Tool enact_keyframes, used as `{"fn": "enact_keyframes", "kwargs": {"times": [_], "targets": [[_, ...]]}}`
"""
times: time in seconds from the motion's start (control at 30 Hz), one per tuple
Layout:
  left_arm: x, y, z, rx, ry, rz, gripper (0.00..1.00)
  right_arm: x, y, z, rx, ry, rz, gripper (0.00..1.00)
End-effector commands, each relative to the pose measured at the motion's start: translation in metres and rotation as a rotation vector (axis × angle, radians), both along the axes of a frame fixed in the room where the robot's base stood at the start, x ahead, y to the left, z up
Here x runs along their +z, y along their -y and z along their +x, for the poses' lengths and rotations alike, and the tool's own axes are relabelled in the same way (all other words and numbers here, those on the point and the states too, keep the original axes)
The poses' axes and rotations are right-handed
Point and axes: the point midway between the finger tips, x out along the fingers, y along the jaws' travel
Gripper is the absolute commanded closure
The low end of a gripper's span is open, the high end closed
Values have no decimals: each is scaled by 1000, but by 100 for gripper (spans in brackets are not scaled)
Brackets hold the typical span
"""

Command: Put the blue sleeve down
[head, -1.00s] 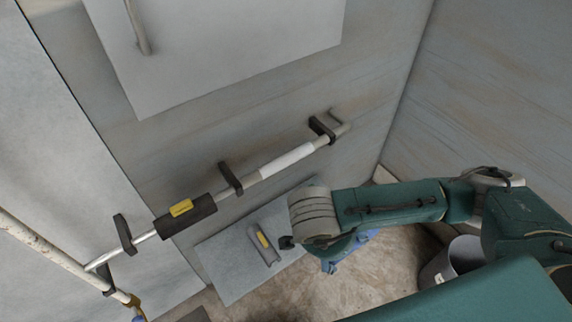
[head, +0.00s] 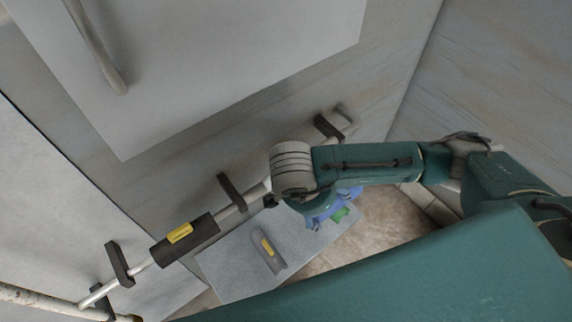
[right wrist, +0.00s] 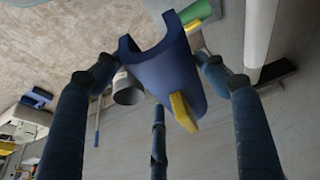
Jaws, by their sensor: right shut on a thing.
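My right gripper (head: 322,214) is shut on the blue sleeve (right wrist: 165,75), a curved half-open shell with a yellow tab. The right wrist view shows the sleeve between my dark blue fingers, its open end toward the top. In the head view the gripper hangs over the right part of a pale grey board (head: 222,270); the sleeve is mostly hidden under my wrist and hard to tell from the fingers. I cannot tell whether it touches the board. My left gripper is not in view.
A bracketed wall pipe carries a dark sleeve (head: 185,240). A grey bin (right wrist: 128,92) stands on the floor.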

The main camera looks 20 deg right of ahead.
Motion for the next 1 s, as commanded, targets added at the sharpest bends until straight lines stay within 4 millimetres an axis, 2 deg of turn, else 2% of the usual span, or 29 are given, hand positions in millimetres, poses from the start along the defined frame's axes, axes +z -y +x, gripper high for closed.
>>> {"fn": "enact_keyframes", "kwargs": {"times": [0.03,0.3,0.5,0.6,0.73,1.0], "targets": [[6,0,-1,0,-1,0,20,3,-6,13,-4,1,1,58],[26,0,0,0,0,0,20,4,-31,82,-3,0,1,58],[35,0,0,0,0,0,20,2,-46,125,-2,0,1,58],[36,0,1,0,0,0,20,1,-50,136,-1,0,0,58],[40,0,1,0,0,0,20,-3,-52,140,0,-3,0,58],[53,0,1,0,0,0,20,-34,-51,139,0,-3,0,58]]}}
